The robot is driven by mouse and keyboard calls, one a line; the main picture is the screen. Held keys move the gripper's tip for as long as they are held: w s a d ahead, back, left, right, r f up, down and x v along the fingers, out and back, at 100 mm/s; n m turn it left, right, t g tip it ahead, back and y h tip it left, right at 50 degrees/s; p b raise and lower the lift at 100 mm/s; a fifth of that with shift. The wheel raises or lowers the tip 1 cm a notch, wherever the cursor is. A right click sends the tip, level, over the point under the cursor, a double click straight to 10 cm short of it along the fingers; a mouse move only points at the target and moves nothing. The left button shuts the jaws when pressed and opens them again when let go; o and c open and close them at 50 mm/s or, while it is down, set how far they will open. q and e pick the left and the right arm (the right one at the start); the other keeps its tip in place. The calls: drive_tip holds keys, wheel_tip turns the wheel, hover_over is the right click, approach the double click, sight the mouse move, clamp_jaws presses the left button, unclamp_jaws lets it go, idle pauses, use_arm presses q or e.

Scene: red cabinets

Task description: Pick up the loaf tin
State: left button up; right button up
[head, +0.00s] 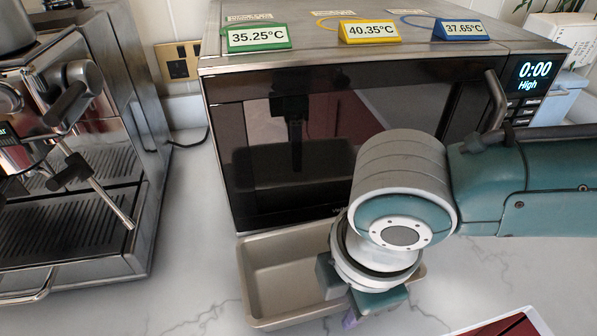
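The loaf tin (259,284) is a beige-grey rectangular pan on the white marbled worktop, just in front of the microwave. Its left part and inside show; my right arm hides much of its right part. My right gripper (350,314) points down over the front right part of the tin. A small purple piece shows at its lower end near the tin's front rim. The wrist covers most of the fingers, so I cannot tell whether they are open or touch the tin. My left gripper is not in view.
A microwave (262,115) stands right behind the tin, with three temperature displays on top. A coffee machine (120,150) stands at the left. Worktop (190,240) is clear between the coffee machine and the tin. A red panel (515,326) shows at the bottom right.

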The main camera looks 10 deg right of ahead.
clamp_jaws()
idle(1.3)
